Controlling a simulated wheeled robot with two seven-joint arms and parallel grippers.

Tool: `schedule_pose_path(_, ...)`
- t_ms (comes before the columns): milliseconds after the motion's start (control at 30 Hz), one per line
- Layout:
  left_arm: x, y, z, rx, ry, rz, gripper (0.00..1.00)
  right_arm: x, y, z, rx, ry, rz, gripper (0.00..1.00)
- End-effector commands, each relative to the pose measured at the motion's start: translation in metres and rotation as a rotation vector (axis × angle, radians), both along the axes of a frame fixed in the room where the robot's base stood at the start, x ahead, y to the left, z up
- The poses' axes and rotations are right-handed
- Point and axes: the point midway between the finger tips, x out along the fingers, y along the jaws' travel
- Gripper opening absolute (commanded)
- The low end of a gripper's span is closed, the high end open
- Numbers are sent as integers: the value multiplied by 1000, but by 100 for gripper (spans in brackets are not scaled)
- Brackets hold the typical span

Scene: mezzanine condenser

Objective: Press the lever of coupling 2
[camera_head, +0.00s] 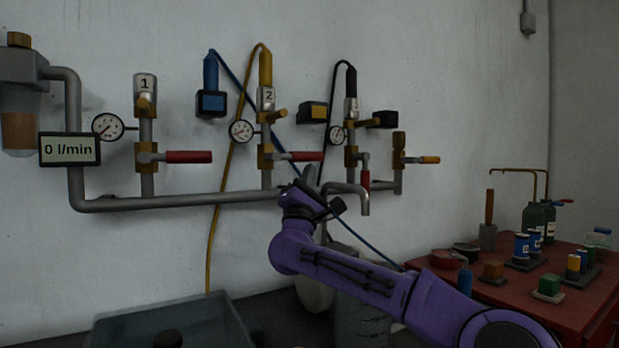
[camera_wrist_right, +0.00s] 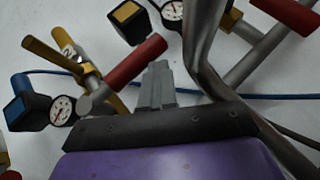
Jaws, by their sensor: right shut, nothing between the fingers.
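Coupling 2 (camera_head: 267,98) is on the second riser of the wall pipe, with a white "2" plate and a yellow hose at its top. Its brass lever (camera_head: 277,116) sticks out to the right, above a red-handled valve (camera_head: 297,156). In the right wrist view the brass lever (camera_wrist_right: 45,55) is at the upper left, beside the "2" plate (camera_wrist_right: 68,50). My right gripper (camera_head: 311,175) is shut and empty, below and right of the lever. Its fingers (camera_wrist_right: 156,82) appear near the red handle (camera_wrist_right: 137,62); contact cannot be told. My left gripper is out of view.
Coupling 1 (camera_head: 145,84) and a third riser (camera_head: 352,108) flank coupling 2. A bent outlet pipe (camera_head: 364,200) is just right of my right gripper, large in the wrist view (camera_wrist_right: 203,45). Hoses hang nearby. A red table (camera_head: 590,300) with small items stands at right.

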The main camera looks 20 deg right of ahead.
Motion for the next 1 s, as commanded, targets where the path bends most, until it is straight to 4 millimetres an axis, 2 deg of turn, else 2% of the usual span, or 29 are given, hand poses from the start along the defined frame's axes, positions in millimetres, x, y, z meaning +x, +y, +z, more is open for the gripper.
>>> schedule_pose_path(133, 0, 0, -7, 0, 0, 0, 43, -7, 1, -6, 1, -5, -2, 0)
schedule_pose_path(400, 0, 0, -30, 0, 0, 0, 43, -44, 23, -47, -1, -2, 3, 0)
schedule_pose_path(600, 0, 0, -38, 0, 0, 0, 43, -64, 33, -67, -1, -2, 0, 0)
schedule_pose_path(1000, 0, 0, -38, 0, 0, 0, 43, -70, 36, -71, 0, 0, 0, 0)
